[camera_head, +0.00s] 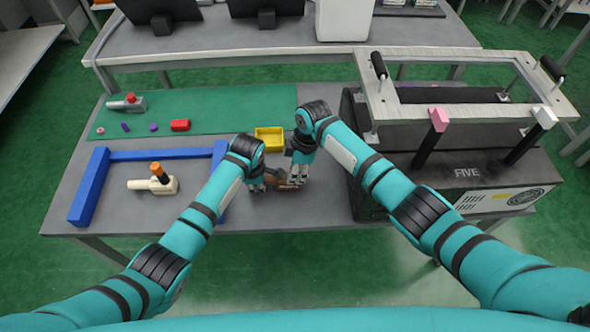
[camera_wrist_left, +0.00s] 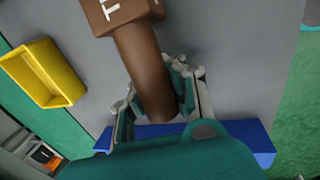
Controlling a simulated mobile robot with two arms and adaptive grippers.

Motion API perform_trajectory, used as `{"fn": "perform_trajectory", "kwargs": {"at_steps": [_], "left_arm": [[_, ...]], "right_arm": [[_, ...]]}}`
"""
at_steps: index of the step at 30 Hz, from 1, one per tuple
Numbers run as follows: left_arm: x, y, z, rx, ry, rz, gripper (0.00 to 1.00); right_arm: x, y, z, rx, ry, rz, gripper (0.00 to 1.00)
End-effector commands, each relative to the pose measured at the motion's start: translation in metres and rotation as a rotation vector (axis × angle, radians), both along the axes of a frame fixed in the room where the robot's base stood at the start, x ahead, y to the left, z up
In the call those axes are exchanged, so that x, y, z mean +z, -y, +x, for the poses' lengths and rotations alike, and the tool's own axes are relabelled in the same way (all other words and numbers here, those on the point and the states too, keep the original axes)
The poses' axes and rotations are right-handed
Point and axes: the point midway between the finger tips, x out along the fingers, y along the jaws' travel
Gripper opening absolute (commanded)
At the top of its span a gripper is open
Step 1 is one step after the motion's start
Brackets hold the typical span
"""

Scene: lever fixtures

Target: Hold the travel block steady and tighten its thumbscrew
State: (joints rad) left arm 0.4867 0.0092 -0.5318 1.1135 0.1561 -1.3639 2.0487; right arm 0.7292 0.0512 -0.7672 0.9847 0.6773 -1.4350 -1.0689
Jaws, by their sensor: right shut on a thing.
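The travel block (camera_head: 284,186) is brown and lies on the grey table between my two grippers, mostly hidden by them in the head view. In the left wrist view the block (camera_wrist_left: 122,10), cut off by the top edge, shows white letters and a round brown shaft. My left gripper (camera_head: 257,185) has its fingers on either side of that shaft; it also shows in the left wrist view (camera_wrist_left: 160,95). Whether they press on it is unclear. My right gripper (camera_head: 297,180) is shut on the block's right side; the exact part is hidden. I cannot make out the thumbscrew.
A yellow bin (camera_head: 269,138) stands just behind the grippers. A blue frame (camera_head: 150,156) and a cream fixture with an orange knob (camera_head: 153,185) are at left. A large dark lever box (camera_head: 460,180) stands close at right. A green mat (camera_head: 215,115) lies behind.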

Motion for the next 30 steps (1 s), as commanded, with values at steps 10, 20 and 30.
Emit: {"fn": "perform_trajectory", "kwargs": {"at_steps": [10,20,30], "left_arm": [[0.0,0.0,0.0,0.001,0.0,-0.001,0.0],[0.0,0.0,0.0,0.001,0.001,-0.001,0.0],[0.001,0.0,0.0,0.001,0.001,-0.001,0.0]], "right_arm": [[0.0,0.001,0.0,-0.003,0.0,-0.001,0.37],[0.0,0.0,0.0,-0.001,0.0,0.0,0.55],[0.033,0.007,0.001,0.0,0.005,-0.001,0.55]]}}
